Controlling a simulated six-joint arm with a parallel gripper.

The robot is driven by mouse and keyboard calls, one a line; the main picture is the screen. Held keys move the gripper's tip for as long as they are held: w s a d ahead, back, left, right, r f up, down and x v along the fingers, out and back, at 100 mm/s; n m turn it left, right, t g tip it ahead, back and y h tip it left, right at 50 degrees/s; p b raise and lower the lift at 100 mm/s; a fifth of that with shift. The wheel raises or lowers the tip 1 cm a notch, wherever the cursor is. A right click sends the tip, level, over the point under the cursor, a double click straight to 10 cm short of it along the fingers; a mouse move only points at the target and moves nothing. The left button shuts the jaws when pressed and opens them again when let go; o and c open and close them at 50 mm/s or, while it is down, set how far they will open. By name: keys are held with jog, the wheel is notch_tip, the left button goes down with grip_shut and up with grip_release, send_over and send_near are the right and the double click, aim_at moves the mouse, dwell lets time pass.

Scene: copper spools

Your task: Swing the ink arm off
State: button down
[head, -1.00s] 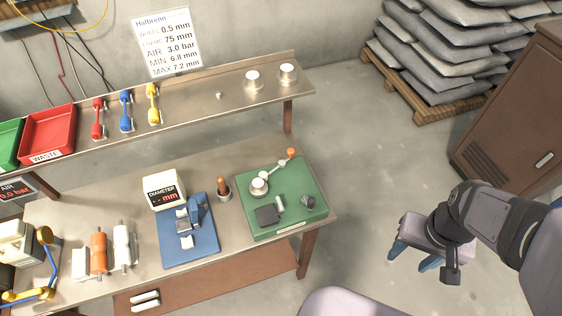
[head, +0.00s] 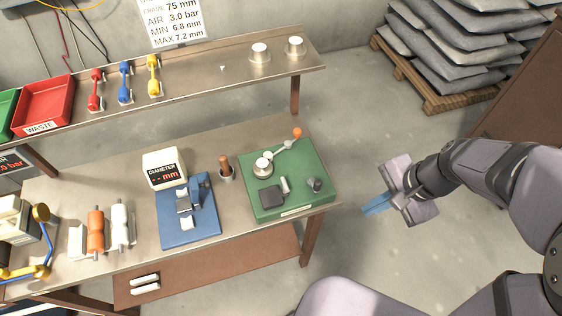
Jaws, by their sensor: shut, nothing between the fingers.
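The ink arm (head: 284,148) appears to be the pale jointed bar with an orange knob (head: 297,133) at its far right end. It slants up and right from a round silvery part (head: 263,167) on the green station (head: 298,196). The knob reaches out past the green plate's back edge. My gripper (head: 366,211) is to the right of the table, over the floor. Its blue fingers are shut and empty, pointing left toward the green station and clear of it.
A dark block (head: 271,196), a small pale cylinder (head: 285,185) and a dark grey knob (head: 314,184) sit on the green plate. A blue gauge stand (head: 190,215) is to its left. A raised shelf (head: 200,85) runs behind. Open floor lies right of the table.

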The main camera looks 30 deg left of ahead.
jog(key=w+a+m+y+b, duration=0.1)
jog(key=w+a+m, duration=0.1)
jog(key=a, duration=0.3)
jog(key=w+a+f+m+y+b, duration=0.1)
jog(key=w+a+m+y+b, duration=0.1)
jog(key=a+m, duration=0.3)
jog(key=w+a+f+m+y+b, duration=0.1)
jog(key=w+a+m+y+b, duration=0.1)
jog(key=a, duration=0.4)
jog(key=shift+w+f+m+t, duration=0.25)
jog(key=shift+w+m+t, duration=0.15)
jog(key=shift+w+m, duration=0.4)
jog(key=shift+w+a+r, duration=0.1)
jog(key=shift+a+r, duration=0.05)
jog(key=shift+a, duration=0.1)
jog(key=shift+a, duration=0.1)
send_near(271, 159)
jog(key=f, duration=0.4)
jog(key=shift+d+p, duration=0.25)
jog(key=shift+p, duration=0.15)
jog(key=shift+w+a+p, duration=0.15)
jog(key=shift+a+p, duration=0.55)
jog(key=shift+a, duration=0.45)
jog(key=shift+a+p, duration=0.3)
jog(key=shift+a, duration=0.55)
jog(key=shift+f, duration=0.1)
